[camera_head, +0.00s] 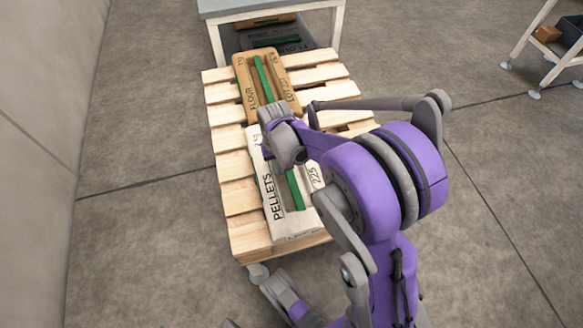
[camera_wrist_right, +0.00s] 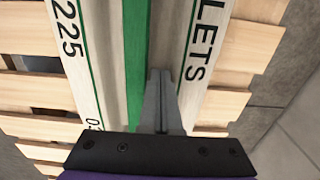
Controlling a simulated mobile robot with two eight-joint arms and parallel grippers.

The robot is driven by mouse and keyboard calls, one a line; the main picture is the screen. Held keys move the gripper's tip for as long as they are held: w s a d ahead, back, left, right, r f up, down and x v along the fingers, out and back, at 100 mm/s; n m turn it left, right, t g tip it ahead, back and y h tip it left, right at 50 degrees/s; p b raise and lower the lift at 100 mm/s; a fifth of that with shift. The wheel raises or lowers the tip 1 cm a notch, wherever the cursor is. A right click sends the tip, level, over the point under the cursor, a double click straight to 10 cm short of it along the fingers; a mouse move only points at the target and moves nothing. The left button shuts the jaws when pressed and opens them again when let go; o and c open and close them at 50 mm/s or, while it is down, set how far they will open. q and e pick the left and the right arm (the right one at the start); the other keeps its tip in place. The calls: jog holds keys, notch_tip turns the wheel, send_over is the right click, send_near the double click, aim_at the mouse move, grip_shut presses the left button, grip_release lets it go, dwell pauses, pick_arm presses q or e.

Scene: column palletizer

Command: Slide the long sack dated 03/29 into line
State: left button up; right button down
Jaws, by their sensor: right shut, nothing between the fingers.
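A long white sack marked PELLETS and 225 (camera_head: 273,197) lies on the near part of the pallet, with a green strip along its middle. In the right wrist view the sack (camera_wrist_right: 75,45) shows 225 on the left and PELLETS on the right. Its printed date is cut off behind my wrist. My right gripper (camera_head: 290,163) is over the far half of the sack. In the wrist view its fingers (camera_wrist_right: 160,78) are shut and empty, beside the green strip. I cannot tell whether they touch the sack.
A brown FLOUR sack (camera_head: 244,76) with a green strip lies at the pallet's far end, set slightly left of the white one. The slatted wooden pallet (camera_head: 238,199) has bare slats along both sides. A grey table (camera_head: 270,6) stands behind it, and a shelf (camera_head: 545,50) at upper right.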

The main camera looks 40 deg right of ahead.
aim_at(266, 172)
jog(key=shift+w+a, duration=0.5)
jog(key=shift+a, duration=0.3)
jog(key=shift+w+a, duration=0.5)
jog(key=shift+a, duration=0.25)
jog(key=shift+a, duration=0.1)
jog(key=shift+w+a, duration=0.45)
jog(key=shift+a, duration=0.35)
jog(key=shift+w+a, duration=0.4)
jog(key=shift+a, duration=0.35)
jog(key=shift+w+a, duration=0.35)
jog(key=shift+a, duration=0.25)
jog(key=shift+w+a, duration=0.3)
jog(key=shift+a, duration=0.3)
jog(key=shift+d, duration=0.1)
jog(key=shift+s+d+p, duration=0.1)
jog(key=shift+p, duration=0.2)
jog(key=shift+s+d+r, duration=0.1)
jog(key=shift+d, duration=0.1)
